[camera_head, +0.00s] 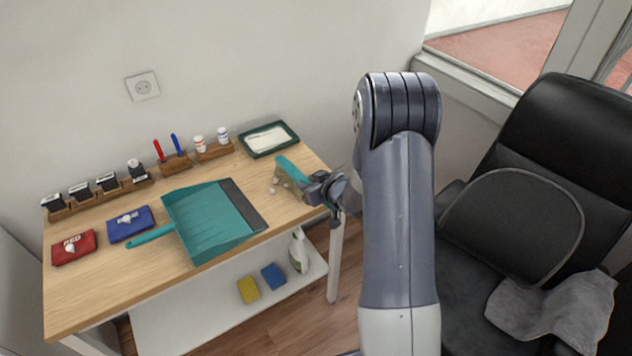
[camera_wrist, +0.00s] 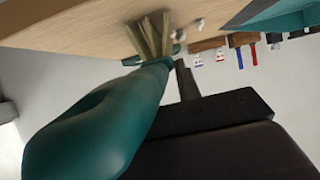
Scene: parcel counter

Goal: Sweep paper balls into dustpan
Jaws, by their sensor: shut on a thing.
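The teal dustpan (camera_head: 208,222) lies on the wooden table, its handle to the left and its dark lip (camera_head: 243,205) to the right. A corner of it shows in the wrist view (camera_wrist: 285,18). My gripper (camera_head: 314,189) is shut on the teal handle of a brush (camera_head: 292,168) at the table's right end. In the wrist view the handle (camera_wrist: 100,125) is large and the tan bristles (camera_wrist: 152,36) point at the tabletop. Small pale paper balls (camera_head: 273,191) lie just left of the bristles; they also show in the wrist view (camera_wrist: 180,34). The brush may hide others.
Wooden racks with stamps (camera_head: 107,183), pens (camera_head: 176,145) and small bottles (camera_head: 199,145) line the back. A green-rimmed tray (camera_head: 268,138) stands back right, red and blue pads (camera_head: 73,248) at left. A black chair (camera_head: 540,190) is right of the table (camera_head: 110,285).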

